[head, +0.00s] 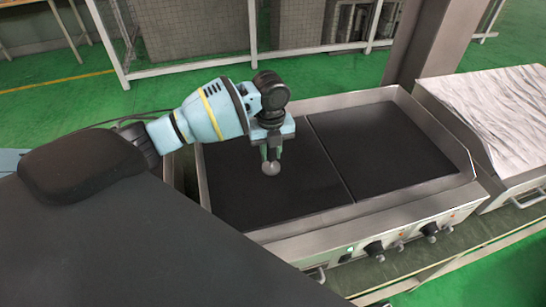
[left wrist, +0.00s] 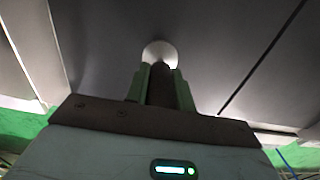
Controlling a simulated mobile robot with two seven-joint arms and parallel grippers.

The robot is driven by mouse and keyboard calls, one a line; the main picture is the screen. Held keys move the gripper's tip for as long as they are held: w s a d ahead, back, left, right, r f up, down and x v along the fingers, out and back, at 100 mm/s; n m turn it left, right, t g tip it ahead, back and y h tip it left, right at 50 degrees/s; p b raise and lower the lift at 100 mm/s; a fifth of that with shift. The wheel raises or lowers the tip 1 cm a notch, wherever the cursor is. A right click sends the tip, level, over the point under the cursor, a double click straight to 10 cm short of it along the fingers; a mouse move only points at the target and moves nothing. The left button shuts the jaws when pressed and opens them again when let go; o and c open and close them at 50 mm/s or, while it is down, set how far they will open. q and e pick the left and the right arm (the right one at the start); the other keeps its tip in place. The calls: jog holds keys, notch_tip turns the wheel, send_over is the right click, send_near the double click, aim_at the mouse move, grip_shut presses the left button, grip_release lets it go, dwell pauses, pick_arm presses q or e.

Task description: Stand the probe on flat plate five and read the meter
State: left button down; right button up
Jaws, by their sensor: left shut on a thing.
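My left gripper (head: 271,153) is shut on the probe, pointing down over the left dark flat plate (head: 300,195) of the griddle. The probe's pale round foot (head: 271,168) shows just below the fingers. In the left wrist view the foot (left wrist: 160,53) and the probe's dark stem (left wrist: 161,86) sit between the green fingers of my gripper (left wrist: 161,82). I cannot tell whether the foot touches the plate. The right dark flat plate (head: 385,150) is bare. No plate numbers are legible, and I cannot make out a meter. My right gripper is not in view.
A raised steel rim (head: 440,118) surrounds the plates. Control knobs (head: 374,248) and a lit green lamp (head: 350,248) line the front panel. A white-grey ridged surface (head: 495,105) stands at the right. A thick post (head: 430,40) rises behind.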

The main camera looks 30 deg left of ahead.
aim_at(272, 158)
pick_arm(q)
jog(key=shift+w+a+f, duration=0.1)
jog(key=shift+w+a, duration=0.05)
jog(key=shift+w, duration=0.35)
jog(key=shift+f, duration=1.6)
jog(key=shift+f, duration=0.15)
jog(key=c, duration=1.2)
grip_release()
notch_tip(272, 158, up, 12)
jog(key=shift+r+p, duration=0.15)
jog(key=shift+p, duration=0.15)
jog(key=shift+s, duration=0.1)
